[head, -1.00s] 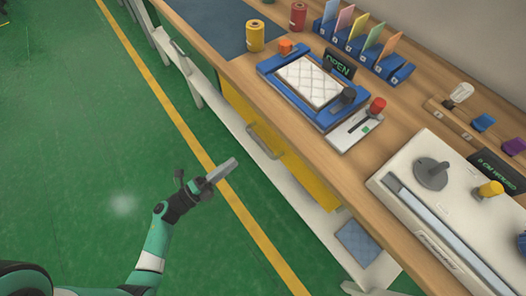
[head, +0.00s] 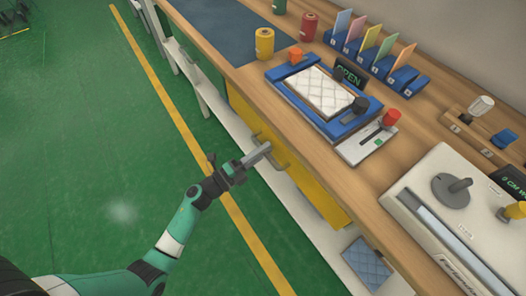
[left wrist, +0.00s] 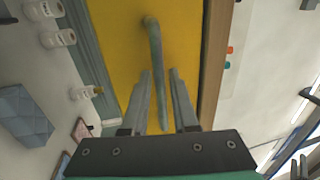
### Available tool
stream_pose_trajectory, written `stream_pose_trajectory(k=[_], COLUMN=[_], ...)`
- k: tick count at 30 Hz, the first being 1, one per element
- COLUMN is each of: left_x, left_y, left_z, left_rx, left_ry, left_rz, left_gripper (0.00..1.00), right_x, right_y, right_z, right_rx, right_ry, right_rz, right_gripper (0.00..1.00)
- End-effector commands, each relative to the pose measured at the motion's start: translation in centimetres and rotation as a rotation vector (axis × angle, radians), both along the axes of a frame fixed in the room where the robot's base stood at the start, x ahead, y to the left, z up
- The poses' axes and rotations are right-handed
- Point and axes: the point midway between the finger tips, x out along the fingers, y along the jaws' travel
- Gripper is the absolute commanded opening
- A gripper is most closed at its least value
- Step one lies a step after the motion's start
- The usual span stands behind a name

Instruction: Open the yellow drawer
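The yellow drawer (head: 318,196) sits under the wooden worktop, its front looking flush and closed. Its grey bar handle (head: 284,165) stands out from the front. In the left wrist view, the yellow front (left wrist: 112,45) fills the upper middle and the handle (left wrist: 156,45) runs down between my fingers. My left gripper (head: 266,150) is at the handle, with one finger on each side of it. In the left wrist view, the gripper (left wrist: 160,85) is open, with a gap between handle and fingers.
The worktop (head: 290,153) edge runs above the drawer. On it are a blue frame (head: 340,128) with a white quilted pad, thread spools (head: 264,44), and a white machine (head: 425,190). A blue quilted piece (head: 366,262) lies below. Green floor (head: 120,150) is free in front.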

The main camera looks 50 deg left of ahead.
Motion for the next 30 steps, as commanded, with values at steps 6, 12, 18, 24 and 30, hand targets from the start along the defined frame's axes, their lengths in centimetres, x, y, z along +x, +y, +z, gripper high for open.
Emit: stream_pose_trajectory(k=[6, 12, 18, 24, 30], left_x=[0.09, 0.06, 0.05, 0.05, 0.05], left_y=[0.01, 0.00, 0.00, -0.01, -0.01], left_z=[0.04, 0.03, 0.02, 0.02, 0.02], left_rx=[0.000, 0.000, 0.000, 0.000, 0.000], left_ry=[0.000, 0.000, 0.000, 0.000, 0.000], left_rz=[0.001, 0.000, 0.000, 0.000, 0.000], left_gripper=[0.27, 0.00, 0.00, 0.00, 0.00], right_x=[0.00, 0.00, 0.00, 0.00, 0.00], right_y=[0.00, 0.00, 0.00, 0.00, 0.00], right_z=[0.01, 0.01, 0.01, 0.01, 0.01], right_rx=[0.000, 0.000, 0.000, 0.000, 0.000], right_ry=[0.000, 0.000, 0.000, 0.000, 0.000], right_rz=[0.000, 0.000, 0.000, 0.000, 0.000], right_gripper=[0.50, 0.50, 0.50, 0.50, 0.50])
